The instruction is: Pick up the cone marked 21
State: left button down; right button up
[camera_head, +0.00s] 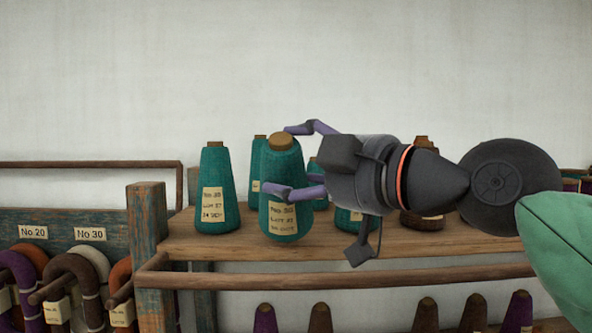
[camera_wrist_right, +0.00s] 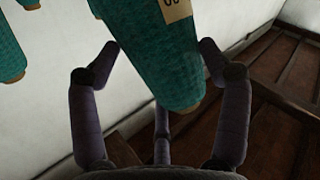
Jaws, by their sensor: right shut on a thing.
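The cone also shows between the fingers in the right wrist view (camera_wrist_right: 160,55). I cannot tell whether its base touches the shelf. My left gripper is not in view.
Another labelled teal cone (camera_head: 216,180) stands just left. More teal cones stand behind, partly hidden by my gripper, with a brown cone (camera_head: 428,221) to the right. A wooden rail (camera_head: 240,281) runs below the shelf front. Yarn hanks hang lower left; the wall above is bare.

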jog(key=s, duration=1.1)
jog(key=shift+s+b, duration=0.2)
jog(key=shift+b, duration=0.15)
jog(key=m+g+p, duration=0.1)
jog(key=p, duration=0.2)
jog(key=m+g+h+p, duration=0.1)
jog(key=p, duration=0.3)
jog(key=m+g+h+p, duration=0.1)
jog(key=g+p, duration=0.1)
jog(key=p, duration=0.1)
jog(key=shift+r+m+p, duration=0.3)
jog(key=shift+r+p, duration=0.05)
jog(key=shift+p, duration=0.05)
jog(key=shift+f+g+p, duration=0.35)
jog(key=shift+g+p, duration=0.05)
jog(key=shift+p, duration=0.15)
